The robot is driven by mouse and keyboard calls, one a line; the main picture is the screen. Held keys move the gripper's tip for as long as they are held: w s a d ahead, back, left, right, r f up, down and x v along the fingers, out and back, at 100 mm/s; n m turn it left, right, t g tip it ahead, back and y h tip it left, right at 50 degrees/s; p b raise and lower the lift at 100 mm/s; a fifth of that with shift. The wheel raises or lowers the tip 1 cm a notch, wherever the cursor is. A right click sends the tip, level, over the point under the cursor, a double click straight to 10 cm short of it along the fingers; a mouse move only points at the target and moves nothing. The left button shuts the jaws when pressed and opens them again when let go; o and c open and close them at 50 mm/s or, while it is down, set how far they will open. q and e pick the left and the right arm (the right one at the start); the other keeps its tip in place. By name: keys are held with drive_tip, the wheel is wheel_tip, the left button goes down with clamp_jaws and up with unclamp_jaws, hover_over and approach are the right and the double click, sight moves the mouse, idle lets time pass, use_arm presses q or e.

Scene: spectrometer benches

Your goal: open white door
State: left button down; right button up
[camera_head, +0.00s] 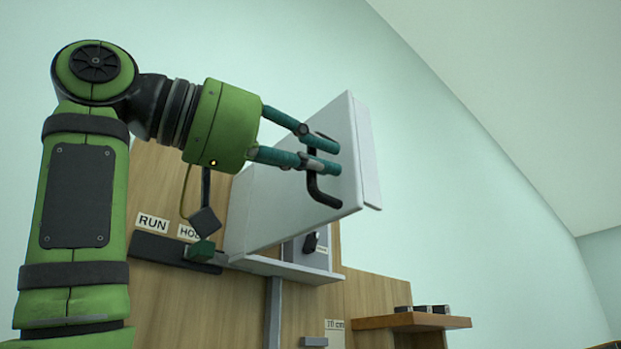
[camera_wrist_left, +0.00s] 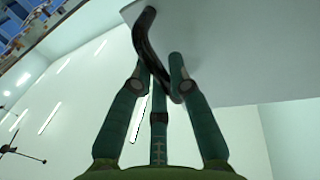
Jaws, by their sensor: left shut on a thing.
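The white door (camera_head: 304,207) is the front panel of a white box on the wooden panel; it stands swung out from the box, towards the right of the head view. Its black bar handle (camera_head: 323,190) is on the door's face. My left gripper (camera_head: 322,157) is shut on the handle, its teal fingers around the upper part of the bar. In the left wrist view the fingers (camera_wrist_left: 160,88) close around the black handle (camera_wrist_left: 146,42), with the pale door (camera_wrist_left: 225,50) behind it. My right gripper is not in view.
A wooden shelf (camera_head: 400,321) with several small dark blocks is at the lower right. The space right of the door is free.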

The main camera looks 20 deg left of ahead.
use_arm(q)
drive_tip(key=shift+s+a, duration=0.25)
idle(0.3)
drive_tip(key=c, duration=1.4)
unclamp_jaws()
drive_tip(key=v, duration=1.2)
